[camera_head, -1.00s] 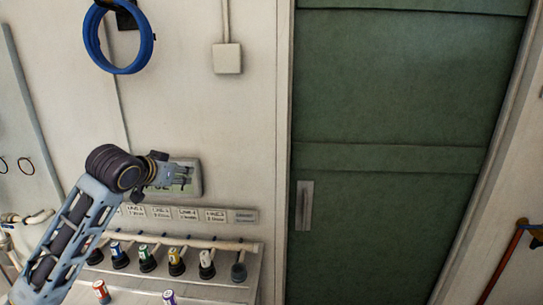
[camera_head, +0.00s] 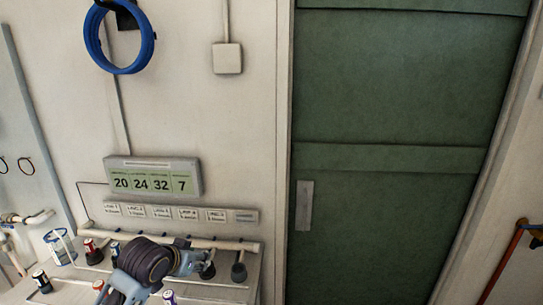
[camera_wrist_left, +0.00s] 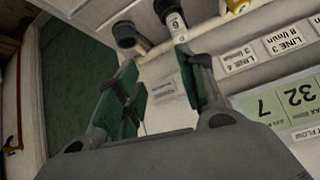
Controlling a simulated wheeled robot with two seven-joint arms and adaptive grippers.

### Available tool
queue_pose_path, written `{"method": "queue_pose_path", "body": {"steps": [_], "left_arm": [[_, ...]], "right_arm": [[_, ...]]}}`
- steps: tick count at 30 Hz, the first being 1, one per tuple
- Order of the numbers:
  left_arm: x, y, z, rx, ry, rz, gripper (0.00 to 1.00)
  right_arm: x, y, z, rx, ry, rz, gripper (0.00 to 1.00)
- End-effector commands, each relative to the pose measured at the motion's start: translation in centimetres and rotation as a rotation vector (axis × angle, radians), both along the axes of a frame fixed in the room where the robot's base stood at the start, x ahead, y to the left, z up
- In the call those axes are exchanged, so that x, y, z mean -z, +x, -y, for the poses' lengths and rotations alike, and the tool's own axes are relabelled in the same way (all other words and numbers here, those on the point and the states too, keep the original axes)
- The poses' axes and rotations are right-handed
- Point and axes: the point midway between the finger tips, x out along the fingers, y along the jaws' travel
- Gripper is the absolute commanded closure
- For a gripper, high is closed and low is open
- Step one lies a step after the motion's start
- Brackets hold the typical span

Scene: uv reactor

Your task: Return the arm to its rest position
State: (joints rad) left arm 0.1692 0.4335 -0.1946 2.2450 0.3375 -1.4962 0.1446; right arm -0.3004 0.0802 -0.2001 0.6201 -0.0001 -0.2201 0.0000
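My left arm (camera_head: 145,262) comes up from the lower edge in the head view, low over the shelf at the wall. Its left gripper (camera_head: 196,262) points right, in front of the row of sockets, and partly hides them. In the left wrist view the two fingers of the gripper (camera_wrist_left: 162,82) stand apart, with nothing held between them. A white lamp with a black cap (camera_wrist_left: 174,22) and an empty-looking dark socket (camera_wrist_left: 126,34) show beyond the fingertips. My right gripper is in neither view.
The shelf (camera_head: 225,291) carries sockets and several small coloured lamps, with a clear jar (camera_head: 59,246) at left. Above are line labels (camera_head: 160,212) and a display (camera_head: 153,177) reading 20, 24, 32, 7. A green door (camera_head: 395,150) stands right.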

Motion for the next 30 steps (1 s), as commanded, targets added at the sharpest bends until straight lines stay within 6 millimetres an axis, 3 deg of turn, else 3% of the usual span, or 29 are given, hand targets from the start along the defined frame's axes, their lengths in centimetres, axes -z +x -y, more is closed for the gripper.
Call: {"method": "queue_pose_path", "body": {"steps": [3, 15, 30], "left_arm": [[2.4, -1.8, 0.4, -0.004, -0.002, -0.041, 0.6], [9.1, -8.1, 0.9, -0.027, 0.002, -0.169, 0.6], [15.4, -17.1, 0.6, -0.08, 0.013, -0.339, 0.6]], "right_arm": [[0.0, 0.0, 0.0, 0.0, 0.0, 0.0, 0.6], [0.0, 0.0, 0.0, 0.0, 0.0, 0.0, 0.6], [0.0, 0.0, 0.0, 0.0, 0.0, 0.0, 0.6]]}}
